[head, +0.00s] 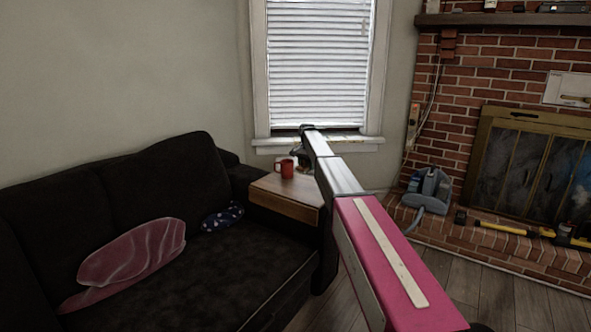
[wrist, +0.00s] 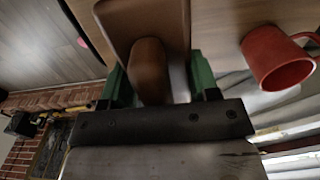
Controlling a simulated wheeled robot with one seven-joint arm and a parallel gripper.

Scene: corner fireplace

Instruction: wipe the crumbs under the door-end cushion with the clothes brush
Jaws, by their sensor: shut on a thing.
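My gripper (wrist: 161,82) is shut on a brown wooden piece, which looks like the clothes brush (wrist: 147,22); its narrow handle lies between the green fingers. Its bristles do not show. In the head view my gripper (head: 301,158) is over the side table (head: 285,193), behind the red mug (head: 285,169), and the brush cannot be made out there. A pink patterned cushion (head: 130,262) lies on the dark sofa (head: 215,268). A small dark blue patterned cushion (head: 222,216) lies at the sofa's table end. Which is the door-end cushion cannot be told. No crumbs are visible.
The red mug (wrist: 278,58) stands close beside the brush in the wrist view. A window (head: 320,70) is behind the table. A brick hearth (head: 500,240) at right holds a blue-grey caddy (head: 428,190) and yellow-black tools (head: 515,229). The sofa's front seat is bare.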

